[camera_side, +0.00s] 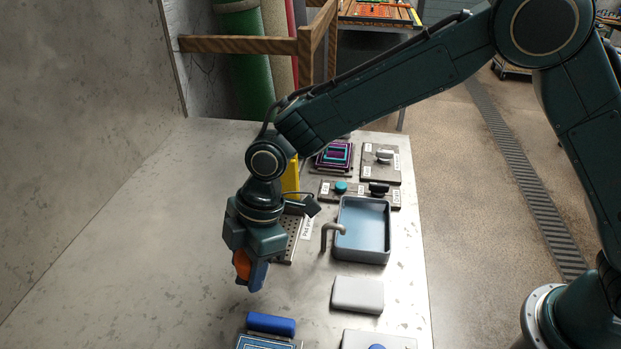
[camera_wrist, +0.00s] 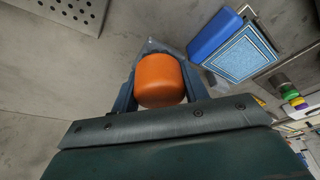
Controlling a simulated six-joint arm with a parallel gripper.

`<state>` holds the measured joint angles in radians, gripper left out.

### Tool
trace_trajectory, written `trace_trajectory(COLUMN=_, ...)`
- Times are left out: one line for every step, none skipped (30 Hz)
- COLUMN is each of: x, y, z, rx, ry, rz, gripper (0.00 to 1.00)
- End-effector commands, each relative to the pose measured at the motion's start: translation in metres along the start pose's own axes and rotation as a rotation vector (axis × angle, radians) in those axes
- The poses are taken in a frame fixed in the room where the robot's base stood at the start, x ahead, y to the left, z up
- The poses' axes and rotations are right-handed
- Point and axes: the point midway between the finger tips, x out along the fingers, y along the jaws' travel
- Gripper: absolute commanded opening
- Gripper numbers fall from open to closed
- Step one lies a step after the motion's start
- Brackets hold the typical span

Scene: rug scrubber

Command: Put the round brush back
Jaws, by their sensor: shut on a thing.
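An orange rounded piece, which looks like the round brush (camera_wrist: 159,80), sits between the two fingers of my gripper (camera_wrist: 155,97) in the wrist view. In the side view the orange piece (camera_side: 242,264) shows partly behind the fingers of my gripper (camera_side: 252,275). My gripper is shut on it and points down over the left-middle part of the metal table (camera_side: 190,290). The brush's bristles are hidden. I cannot tell whether its lower end touches the table.
A blue block (camera_side: 270,323) and a blue framed mat (camera_wrist: 240,54) lie at the near side. A grey basin (camera_side: 388,250) with a bent tap (camera_side: 330,231), a pale block (camera_side: 357,295) and a perforated plate (camera_side: 291,243) stand to the right and behind. The table's left side is clear.

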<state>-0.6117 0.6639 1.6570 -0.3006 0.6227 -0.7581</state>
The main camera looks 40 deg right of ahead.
Motion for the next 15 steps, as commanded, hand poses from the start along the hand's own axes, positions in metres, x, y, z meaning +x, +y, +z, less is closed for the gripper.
trace_trajectory(x=0.004, y=0.0, z=0.001, rx=-0.001, ry=0.0, rz=0.0, gripper=0.24)
trace_trajectory(x=0.005, y=0.0, z=0.001, rx=-0.001, ry=0.0, rz=0.0, gripper=0.24)
trace_trajectory(x=0.006, y=0.0, z=0.002, rx=-0.001, ry=0.0, rz=0.0, gripper=0.24)
trace_trajectory(x=0.007, y=0.0, z=0.002, rx=-0.001, ry=0.001, rz=0.001, gripper=0.24)
trace_trajectory(x=0.007, y=0.0, z=0.002, rx=-0.001, ry=0.001, rz=0.001, gripper=0.24)
trace_trajectory(x=0.008, y=0.0, z=0.002, rx=-0.001, ry=0.001, rz=0.001, gripper=0.24)
trace_trajectory(x=0.008, y=0.0, z=0.002, rx=-0.001, ry=0.001, rz=0.001, gripper=0.24)
trace_trajectory(x=0.008, y=0.0, z=0.002, rx=-0.001, ry=0.001, rz=0.001, gripper=0.24)
trace_trajectory(x=0.008, y=0.0, z=0.002, rx=-0.001, ry=0.001, rz=0.001, gripper=0.24)
trace_trajectory(x=0.009, y=0.0, z=0.003, rx=-0.001, ry=0.001, rz=0.0, gripper=0.24)
trace_trajectory(x=0.011, y=0.0, z=0.003, rx=0.0, ry=0.001, rz=0.0, gripper=0.24)
trace_trajectory(x=0.013, y=0.0, z=0.004, rx=0.0, ry=0.0, rz=0.0, gripper=0.24)
trace_trajectory(x=0.016, y=0.0, z=0.005, rx=0.0, ry=0.0, rz=-0.001, gripper=0.24)
trace_trajectory(x=0.019, y=0.0, z=0.006, rx=0.0, ry=0.0, rz=-0.001, gripper=0.24)
trace_trajectory(x=0.023, y=0.0, z=0.007, rx=0.0, ry=-0.001, rz=-0.002, gripper=0.24)
